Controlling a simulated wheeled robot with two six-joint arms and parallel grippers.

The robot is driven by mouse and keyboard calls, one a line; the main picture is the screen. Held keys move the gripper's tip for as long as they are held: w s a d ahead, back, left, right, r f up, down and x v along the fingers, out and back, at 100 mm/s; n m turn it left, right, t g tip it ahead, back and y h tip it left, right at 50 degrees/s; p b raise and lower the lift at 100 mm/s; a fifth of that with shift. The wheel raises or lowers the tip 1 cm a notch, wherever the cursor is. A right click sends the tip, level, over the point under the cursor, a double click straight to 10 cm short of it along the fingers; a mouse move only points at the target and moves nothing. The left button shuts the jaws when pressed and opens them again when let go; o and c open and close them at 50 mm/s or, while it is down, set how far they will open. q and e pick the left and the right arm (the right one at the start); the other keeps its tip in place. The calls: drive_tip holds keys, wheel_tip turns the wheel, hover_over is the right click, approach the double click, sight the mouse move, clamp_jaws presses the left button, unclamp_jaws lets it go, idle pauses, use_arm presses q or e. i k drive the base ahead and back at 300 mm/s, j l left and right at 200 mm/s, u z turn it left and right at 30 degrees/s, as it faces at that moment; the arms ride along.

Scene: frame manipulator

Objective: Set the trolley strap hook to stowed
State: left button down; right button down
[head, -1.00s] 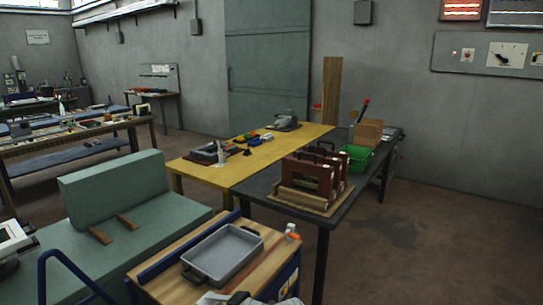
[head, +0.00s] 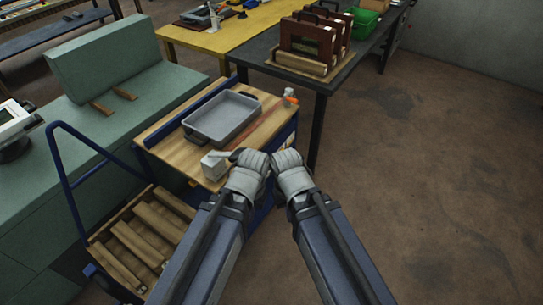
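The trolley has a wooden top (head: 168,147) with blue edges and stands at the centre-left in the head view. I cannot make out a strap hook for certain. A thin reddish strip (head: 262,127) lies across the top, and I cannot tell whether it is a strap. My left gripper (head: 247,158) is over the trolley's near edge, beside a small whitish block (head: 214,165). My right gripper (head: 286,158) is close beside it, just right of the trolley. The fingertips are too small and foreshortened to show whether either gripper is open. My grippers and forearms hide part of the trolley's near side.
A grey tray (head: 190,127) and an orange-and-white bottle (head: 290,97) stand on the trolley top. A blue tubular handle (head: 66,185) and wooden slats (head: 140,243) are at lower left. A green bench (head: 60,130) stands left. The floor (head: 430,190) at right is clear.

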sight(293, 100)
drive_tip(key=i+l, duration=0.35)
drive_tip(key=i, duration=0.25)
drive_tip(key=i+l, duration=0.35)
drive_tip(key=i, duration=0.2)
drive_tip(key=j+u, duration=0.05)
